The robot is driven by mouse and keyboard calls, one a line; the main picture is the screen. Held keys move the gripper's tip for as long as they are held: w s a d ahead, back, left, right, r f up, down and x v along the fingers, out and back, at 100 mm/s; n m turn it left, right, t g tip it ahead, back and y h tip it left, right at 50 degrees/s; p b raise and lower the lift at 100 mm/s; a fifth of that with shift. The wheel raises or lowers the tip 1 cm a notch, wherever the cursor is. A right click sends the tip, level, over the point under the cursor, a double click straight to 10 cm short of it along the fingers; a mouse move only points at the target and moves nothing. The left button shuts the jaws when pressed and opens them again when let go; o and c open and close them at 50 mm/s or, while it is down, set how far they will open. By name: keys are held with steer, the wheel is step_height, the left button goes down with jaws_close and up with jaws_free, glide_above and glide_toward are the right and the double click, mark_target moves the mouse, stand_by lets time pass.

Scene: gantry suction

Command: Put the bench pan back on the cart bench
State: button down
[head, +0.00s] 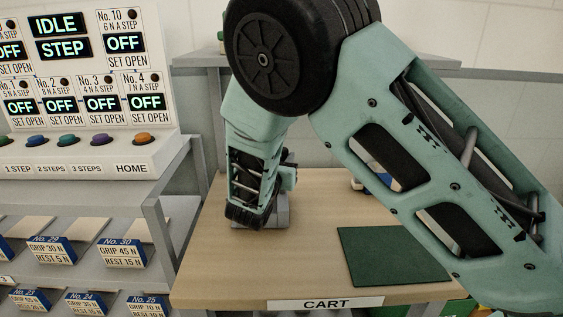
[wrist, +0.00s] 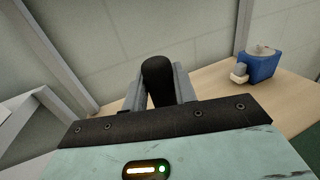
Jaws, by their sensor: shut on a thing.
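In the wrist view, my gripper (wrist: 159,88) is shut with its two grey fingers on either side of an upright black rounded handle, which I take to be part of the bench pan (wrist: 157,75). The pan's body is hidden below. In the head view, my gripper is low over the left part of the wooden cart bench (head: 310,200), mostly behind my own arm. A grey piece (head: 275,213) shows there at bench level; I cannot tell whether it is pan or finger, or whether the pan touches the bench.
A dark green mat (head: 392,256) lies on the bench's right front. A blue block with a pale top (wrist: 260,63) stands farther back on the right. A control panel (head: 85,90) reading IDLE and a rack of labelled blue bins (head: 122,252) stand left. The front middle bench is clear.

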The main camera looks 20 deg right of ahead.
steer(key=shift+f, duration=0.35)
steer(key=shift+f, duration=0.1)
steer(key=c, duration=1.1)
jaws_free()
